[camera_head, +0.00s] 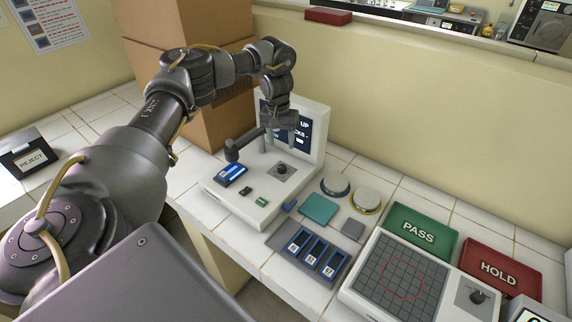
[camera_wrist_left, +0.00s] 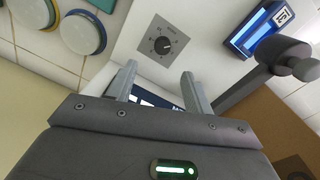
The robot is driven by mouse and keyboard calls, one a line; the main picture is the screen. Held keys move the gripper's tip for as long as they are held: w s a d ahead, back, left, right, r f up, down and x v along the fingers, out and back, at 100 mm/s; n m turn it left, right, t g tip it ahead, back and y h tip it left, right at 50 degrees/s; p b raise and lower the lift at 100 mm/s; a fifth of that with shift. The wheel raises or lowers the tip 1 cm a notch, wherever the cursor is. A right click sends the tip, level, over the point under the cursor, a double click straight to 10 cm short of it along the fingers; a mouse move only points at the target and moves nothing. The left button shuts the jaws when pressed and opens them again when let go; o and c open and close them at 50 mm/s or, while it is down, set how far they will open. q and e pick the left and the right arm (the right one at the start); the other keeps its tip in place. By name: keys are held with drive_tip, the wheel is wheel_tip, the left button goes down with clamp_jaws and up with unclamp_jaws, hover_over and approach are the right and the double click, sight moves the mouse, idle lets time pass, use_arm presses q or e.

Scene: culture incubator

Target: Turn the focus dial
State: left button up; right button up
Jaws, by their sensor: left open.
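The dial (camera_head: 282,169) is a small dark round knob on a grey square plate, set in the top of a white instrument (camera_head: 235,203) with an upright screen. In the left wrist view the dial (camera_wrist_left: 162,45) shows with tick marks around it, just beyond the fingertips. My left gripper (camera_head: 278,147) hangs above the dial, pointing down. Its two fingers (camera_wrist_left: 158,72) are spread apart with nothing between them, and they look clear of the knob. The screen is partly hidden behind the gripper. My right gripper is not in view.
A dark arm-shaped part (camera_head: 240,148) stands beside the dial, over a blue slide (camera_head: 231,174). Cardboard boxes (camera_head: 205,112) stand behind. Round jars, a slide tray (camera_head: 281,240), a gridded device (camera_head: 365,289) with another knob (camera_head: 478,297), and PASS (camera_head: 420,232) and HOLD (camera_head: 500,268) bins lie right.

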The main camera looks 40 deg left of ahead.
sight(282, 167)
use_arm(q)
wheel_tip(282, 167, down, 10)
drive_tip(key=shift+r+b, duration=0.1)
drive_tip(key=shift+b, duration=1.15)
drive_tip(key=shift+s+f, duration=0.1)
drive_tip(key=shift+f, duration=0.4)
drive_tip(key=c, duration=1)
drive_tip(key=shift+o, duration=0.2)
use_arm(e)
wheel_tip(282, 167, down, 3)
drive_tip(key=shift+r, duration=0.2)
